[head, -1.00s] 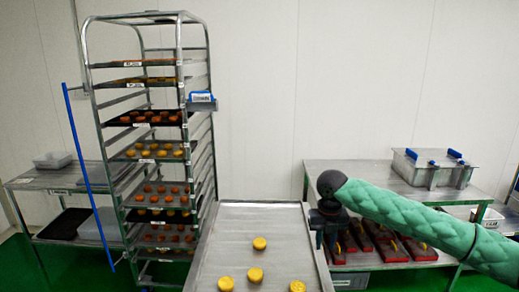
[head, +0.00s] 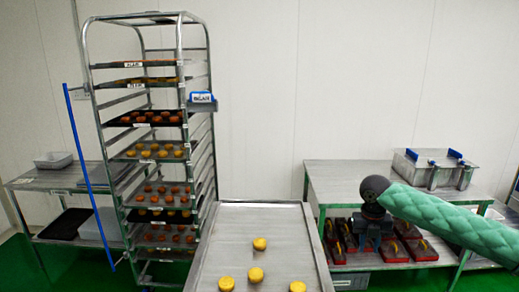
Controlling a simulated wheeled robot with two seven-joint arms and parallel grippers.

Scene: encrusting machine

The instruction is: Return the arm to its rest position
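My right arm, in a green quilted sleeve, comes in from the right in the head view. My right gripper (head: 374,238) hangs from its dark wrist, in front of the lower shelf of the right table. Its fingers blend into the dark things behind them, so their opening cannot be made out. It stands clear of the metal work table (head: 240,222), to the right of its edge. My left gripper is out of view.
A tall tray rack (head: 212,150) with trays of round pieces stands at left. A blue pole (head: 85,170) leans beside it. The right table (head: 340,180) carries a lidded metal container (head: 433,168), with red items (head: 425,250) on its lower shelf. A side table (head: 45,180) stands far left.

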